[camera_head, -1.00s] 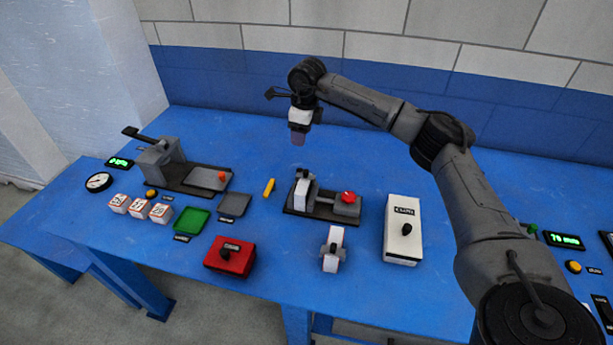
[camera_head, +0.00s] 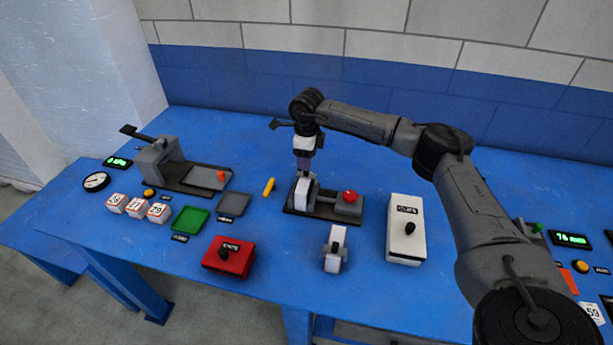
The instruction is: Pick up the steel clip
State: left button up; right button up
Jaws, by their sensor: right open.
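No part is plainly labelled as the steel clip. A small grey metal-looking piece sits around a white block (camera_head: 336,236) at the front middle of the table; I cannot tell if it is the clip. My right gripper (camera_head: 304,170) points down over the left end of a dark fixture (camera_head: 325,208), just above or behind its pale upright block (camera_head: 303,190). It is open; its fingertips are small and I cannot tell if they touch the block. My left gripper is out of view.
A grey press (camera_head: 160,160), a green tray (camera_head: 190,219), a grey tray (camera_head: 234,204) and a yellow stick (camera_head: 268,187) lie left. The back of the blue table is clear.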

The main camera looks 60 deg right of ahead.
aim_at(306, 175)
notch_tip(306, 175, down, 4)
jog(key=shift+f+b, duration=0.1)
jog(key=shift+b, duration=0.7)
jog(key=shift+f, duration=0.45)
jog(key=c, duration=0.6)
grip_shut()
jog(key=shift+r, duration=0.1)
